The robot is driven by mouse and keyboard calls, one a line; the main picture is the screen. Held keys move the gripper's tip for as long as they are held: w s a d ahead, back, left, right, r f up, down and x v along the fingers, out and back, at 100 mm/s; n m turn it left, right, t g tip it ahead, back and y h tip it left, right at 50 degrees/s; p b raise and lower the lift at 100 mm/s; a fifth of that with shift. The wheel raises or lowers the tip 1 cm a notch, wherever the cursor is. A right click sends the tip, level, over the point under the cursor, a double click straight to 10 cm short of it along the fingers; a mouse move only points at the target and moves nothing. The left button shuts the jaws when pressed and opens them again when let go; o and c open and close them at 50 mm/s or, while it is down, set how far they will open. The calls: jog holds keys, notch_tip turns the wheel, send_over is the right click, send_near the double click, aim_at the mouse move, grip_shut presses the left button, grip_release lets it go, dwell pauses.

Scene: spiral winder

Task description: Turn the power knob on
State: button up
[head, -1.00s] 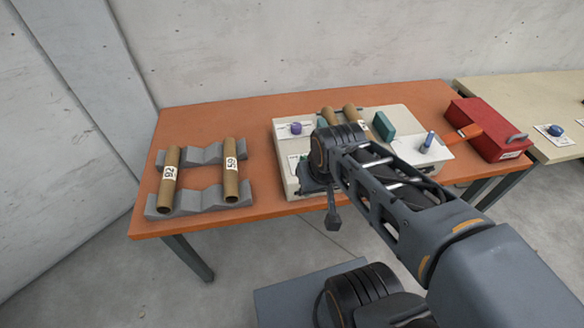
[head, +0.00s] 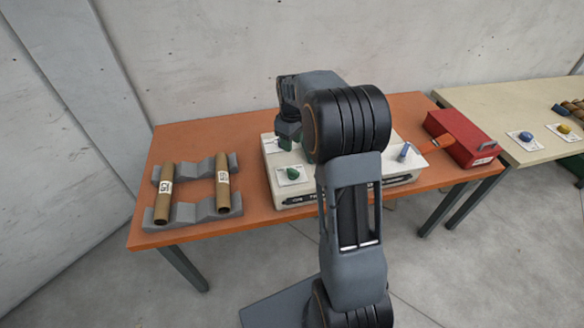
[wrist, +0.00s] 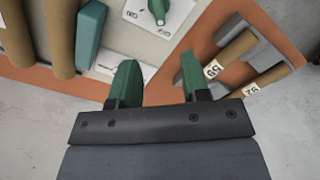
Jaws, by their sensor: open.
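A green knob (head: 293,174) sits on a white labelled plate at the front left of the cream machine (head: 272,160). The knob also shows at the top of the wrist view (wrist: 157,10), left of the tube stand; its label is too small to read surely. Another white plate (wrist: 145,70) lies partly behind my left finger in the wrist view, and any knob on it is hidden. My gripper (head: 288,137) is open and empty above the machine's back left, behind the green knob. In the wrist view its green fingers (wrist: 160,65) are apart with nothing between them.
Two brown tubes lie on a grey stand (head: 188,213) at the table's left. My arm covers the machine's middle. A second table (head: 480,98) stands at right.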

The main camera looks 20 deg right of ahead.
aim_at(292, 170)
notch_tip(292, 170, down, 13)
jog(key=shift+f+p, duration=0.15)
jog(key=shift+p, duration=0.55)
grip_shut()
